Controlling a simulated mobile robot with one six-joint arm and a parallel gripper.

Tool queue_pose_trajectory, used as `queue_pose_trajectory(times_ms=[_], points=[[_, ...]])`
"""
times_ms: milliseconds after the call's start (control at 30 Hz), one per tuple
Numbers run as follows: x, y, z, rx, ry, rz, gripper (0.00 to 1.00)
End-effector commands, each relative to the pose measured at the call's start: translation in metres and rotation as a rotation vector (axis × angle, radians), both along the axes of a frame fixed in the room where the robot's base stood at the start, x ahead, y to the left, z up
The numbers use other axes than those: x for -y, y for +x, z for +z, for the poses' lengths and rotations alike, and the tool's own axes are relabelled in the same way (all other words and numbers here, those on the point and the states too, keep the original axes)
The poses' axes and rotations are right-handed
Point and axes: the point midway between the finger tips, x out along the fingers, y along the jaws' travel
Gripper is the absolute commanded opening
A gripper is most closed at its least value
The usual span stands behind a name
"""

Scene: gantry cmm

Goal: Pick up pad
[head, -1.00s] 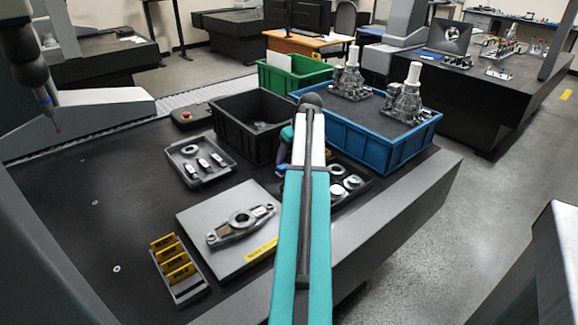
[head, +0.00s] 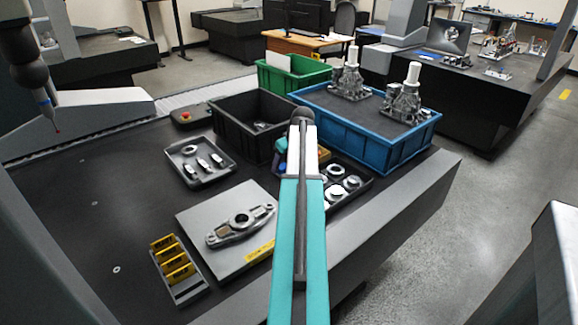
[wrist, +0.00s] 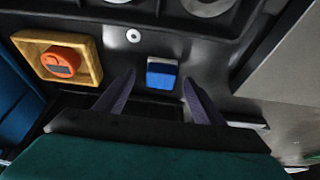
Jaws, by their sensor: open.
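A small block (wrist: 162,74), blue with a pale grey top, lies on the dark surface in the wrist view; it is the likely pad, though I cannot be sure. My gripper (wrist: 158,78) is open, with one dark purple finger to each side of the block. Gaps show between the fingers and the block, and I cannot tell how far the fingertips are above the surface. In the head view my arm hides most of the gripper and the block is not clearly visible.
A dark tray with round metal parts (head: 345,183) is close by. A blue crate (head: 372,143) and a black bin (head: 232,135) stand behind. A grey plate (head: 220,258) lies front left.

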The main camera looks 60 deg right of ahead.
Motion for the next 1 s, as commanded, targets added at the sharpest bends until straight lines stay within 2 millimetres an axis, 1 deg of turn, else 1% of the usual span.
queue_pose_trajectory(times_ms=[33, 100, 233, 800, 867, 1000], points=[[0.000, 0.003, -0.007, -0.001, 0.002, 0.001, 0.62], [0.002, 0.006, -0.013, -0.002, 0.002, 0.000, 0.62], [0.003, 0.009, -0.021, -0.001, 0.000, 0.000, 0.62], [0.002, 0.010, -0.022, 0.000, 0.001, 0.001, 0.62], [0.002, 0.010, -0.022, 0.000, 0.001, 0.001, 0.54], [0.002, 0.010, -0.022, 0.000, 0.000, 0.002, 0.30]])
